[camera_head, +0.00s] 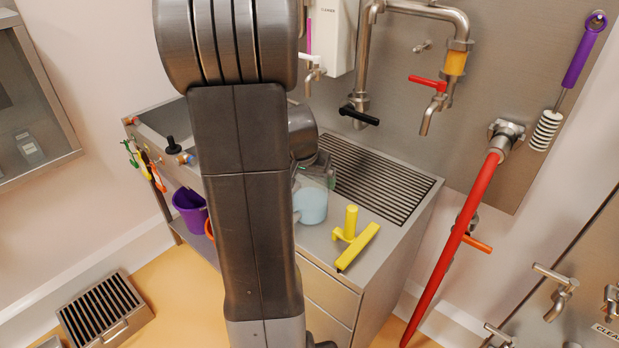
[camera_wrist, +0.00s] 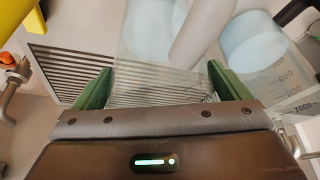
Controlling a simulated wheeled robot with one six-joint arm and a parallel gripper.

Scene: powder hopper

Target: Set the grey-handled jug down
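The grey-handled jug is clear with volume marks (camera_wrist: 285,80) at the right of the wrist view. A pale grey bar that looks like its handle (camera_wrist: 203,30) runs down between my fingers, with space visible on both sides. My gripper (camera_wrist: 159,66) has its two green fingers wide apart, not visibly pressed on the handle. In the head view my gripper (camera_head: 328,177) is low over the steel worktop, by the near edge of the slatted drain. My arm hides most of the jug there; whether its base touches the worktop cannot be told.
A light blue jug (camera_head: 311,206) stands just in front of my gripper. A yellow tool (camera_head: 358,245) lies to its right on the worktop. The slatted drain (camera_head: 380,185) is clear to the right. Taps and pipes (camera_head: 362,60) rise behind.

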